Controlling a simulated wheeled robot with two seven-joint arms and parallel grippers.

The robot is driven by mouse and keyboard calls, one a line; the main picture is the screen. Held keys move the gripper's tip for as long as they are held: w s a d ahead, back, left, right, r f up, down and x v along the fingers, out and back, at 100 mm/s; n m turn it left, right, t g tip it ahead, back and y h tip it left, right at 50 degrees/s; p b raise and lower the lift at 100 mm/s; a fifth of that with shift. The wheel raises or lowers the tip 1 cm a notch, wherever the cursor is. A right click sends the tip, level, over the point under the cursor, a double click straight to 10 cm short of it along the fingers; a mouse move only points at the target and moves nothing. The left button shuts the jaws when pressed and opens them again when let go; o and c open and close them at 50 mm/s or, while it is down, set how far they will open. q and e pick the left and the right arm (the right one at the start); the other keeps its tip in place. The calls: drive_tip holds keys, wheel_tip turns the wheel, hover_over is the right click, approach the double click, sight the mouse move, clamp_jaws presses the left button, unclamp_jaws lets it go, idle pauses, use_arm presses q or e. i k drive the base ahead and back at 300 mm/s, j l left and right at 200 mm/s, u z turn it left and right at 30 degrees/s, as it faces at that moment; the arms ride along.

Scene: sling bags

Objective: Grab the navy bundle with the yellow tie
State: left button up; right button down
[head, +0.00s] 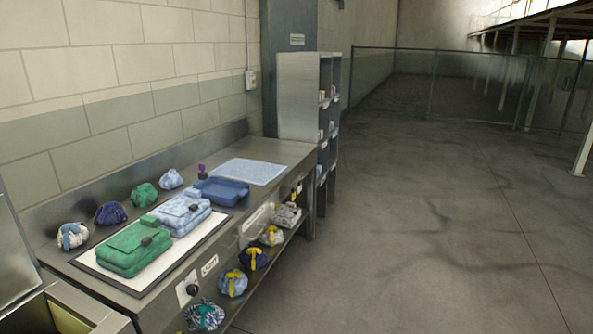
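The navy bundle with the yellow tie (247,260) sits on the low shelf under the front edge of the steel counter (262,205). It is in a row of small bundles. In front of it is a lighter blue bundle with a yellow tie (234,289). Behind it is a pale bundle with a yellow tie (270,240). Another dark navy or purple bundle (110,213) sits on the counter top against the back wall, with no yellow tie that I can make out. Neither of my grippers is in view.
A green folded bag (130,255) and a light blue one (183,213) lie on a white-topped board. A grey shelf unit (300,95) stands at the counter's far end. The floor (430,230) to the right is clear.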

sight(254, 258)
drive_tip(key=i+l+z, duration=0.25)
drive_tip(key=i, duration=0.8)
drive_tip(key=i+l+z, duration=0.1)
drive_tip(key=i+z, duration=0.15)
drive_tip(key=i, duration=0.8)
